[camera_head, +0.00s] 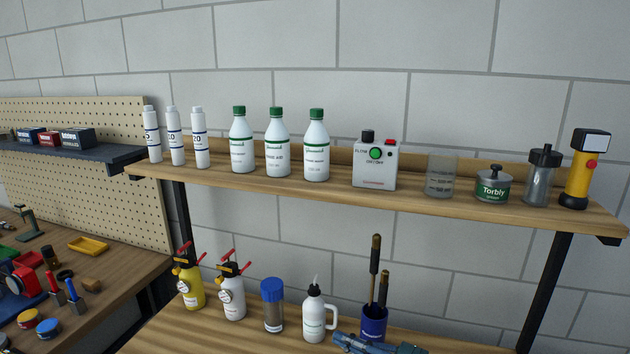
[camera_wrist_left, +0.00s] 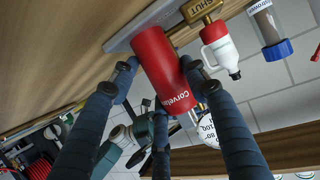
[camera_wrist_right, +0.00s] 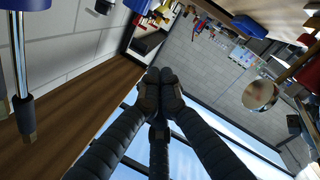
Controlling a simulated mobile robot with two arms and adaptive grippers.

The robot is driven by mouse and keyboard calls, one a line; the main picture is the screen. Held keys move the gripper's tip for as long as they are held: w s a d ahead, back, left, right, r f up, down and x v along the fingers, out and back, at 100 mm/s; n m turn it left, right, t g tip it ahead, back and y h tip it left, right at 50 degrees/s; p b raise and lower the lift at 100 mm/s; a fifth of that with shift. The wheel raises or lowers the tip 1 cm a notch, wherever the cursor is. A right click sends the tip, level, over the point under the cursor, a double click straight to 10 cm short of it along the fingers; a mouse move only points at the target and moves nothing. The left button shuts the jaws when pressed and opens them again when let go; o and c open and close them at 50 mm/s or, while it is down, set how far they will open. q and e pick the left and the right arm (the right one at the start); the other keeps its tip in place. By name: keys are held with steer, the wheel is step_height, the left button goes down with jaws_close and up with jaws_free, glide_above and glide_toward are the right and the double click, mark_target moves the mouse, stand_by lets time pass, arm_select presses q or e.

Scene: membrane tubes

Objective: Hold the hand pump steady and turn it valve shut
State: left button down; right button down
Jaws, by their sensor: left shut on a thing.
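The hand pump is a red cylinder (camera_wrist_left: 164,72) with white lettering in the left wrist view. A brass fitting (camera_wrist_left: 200,10) marked "SHUT" is at its upper end; I take it for the valve part. A white round gauge (camera_wrist_left: 207,131) shows near the other end. My left gripper (camera_wrist_left: 160,82) has its fingers around the red body and is shut on it. My right gripper (camera_wrist_right: 161,88) has its fingertips together with nothing between them; part of it shows at the bottom of the head view (camera_head: 380,345). The red pump and left gripper are outside the head view.
A squeeze bottle (camera_head: 314,318), a blue-capped jar (camera_head: 273,306) and a blue cup (camera_head: 373,324) with tools stand on the bench. Yellow (camera_head: 190,287) and white (camera_head: 232,297) sprayers are left of them. The upper shelf (camera_head: 330,190) carries bottles and instruments.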

steer(key=s+a+f+n+g+h, duration=0.15)
steer(key=a+n+g+h, duration=0.3)
steer(key=a+n, duration=0.85)
steer(key=s+a+n+g+h, duration=0.3)
steer(key=a+n+h, duration=0.2)
steer(key=a+n, duration=0.8)
steer(key=s+d+f+n+g+h, duration=0.1)
steer(key=s+d+f+n+h, duration=0.1)
steer(key=s+d+n+h, duration=0.25)
steer(key=s+d+f+n+g+h, duration=0.1)
steer(key=s+d+f+n+h, duration=0.15)
steer(key=s+n, duration=0.45)
steer(key=shift+n, duration=0.65)
steer(key=shift+w+f, duration=0.15)
steer(key=shift+f, duration=1.45)
steer(key=shift+w+f, duration=0.15)
steer(key=shift+f, duration=1.45)
steer(key=shift+w+d, duration=0.15)
steer(key=shift+w, duration=0.15)
